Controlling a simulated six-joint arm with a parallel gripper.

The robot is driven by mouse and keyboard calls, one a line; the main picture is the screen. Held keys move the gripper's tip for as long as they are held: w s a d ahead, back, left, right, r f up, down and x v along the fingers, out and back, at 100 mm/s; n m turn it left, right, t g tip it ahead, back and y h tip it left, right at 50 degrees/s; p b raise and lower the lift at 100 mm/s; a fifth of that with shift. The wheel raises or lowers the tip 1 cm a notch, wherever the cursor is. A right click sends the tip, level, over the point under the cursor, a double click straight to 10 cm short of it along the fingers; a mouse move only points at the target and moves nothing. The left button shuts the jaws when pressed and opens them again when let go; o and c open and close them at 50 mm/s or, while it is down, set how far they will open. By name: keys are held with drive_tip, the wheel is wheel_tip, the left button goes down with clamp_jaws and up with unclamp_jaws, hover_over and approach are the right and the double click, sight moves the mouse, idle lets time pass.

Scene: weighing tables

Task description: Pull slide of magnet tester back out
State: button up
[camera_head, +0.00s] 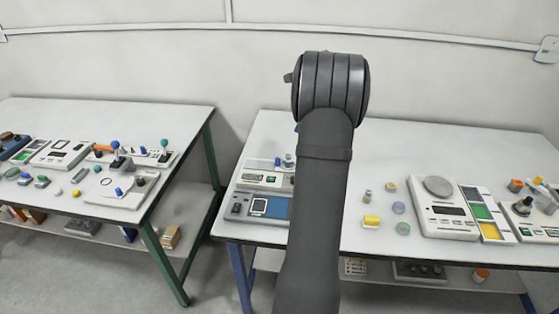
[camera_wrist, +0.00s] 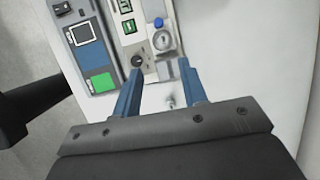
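My gripper (camera_wrist: 160,65) shows in the wrist view with two blue fingers spread apart and nothing between them. The fingertips lie over the near end of a pale instrument (camera_wrist: 127,40) with green displays and a dark knob. A narrow strip beside it carries a blue knob (camera_wrist: 158,22), a round clear part (camera_wrist: 162,41) and a small grey-blue block (camera_wrist: 165,71). I cannot tell for sure which part is the magnet tester's slide. In the head view my arm hides the gripper and part of this instrument (camera_head: 263,180).
A device with a blue panel (camera_wrist: 92,56) and green square lies left of the pale instrument. The white table (camera_wrist: 225,60) is bare to its right. Farther right stand small weights, a yellow block (camera_head: 371,222) and a scale (camera_head: 441,212). Another table (camera_head: 190,115) stands left.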

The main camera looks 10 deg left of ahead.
sight(278, 159)
drive_tip(key=shift+g+y, duration=0.3)
drive_tip(key=shift+g, duration=0.3)
drive_tip(key=x, duration=0.6)
drive_tip(key=w+x, duration=0.1)
drive_tip(key=x, duration=0.6)
drive_tip(key=w+x, duration=0.1)
drive_tip(key=x, duration=0.5)
drive_tip(key=shift+w+f, duration=0.1)
drive_tip(key=shift+f, duration=0.25)
drive_tip(key=shift+a, duration=0.1)
clamp_jaws()
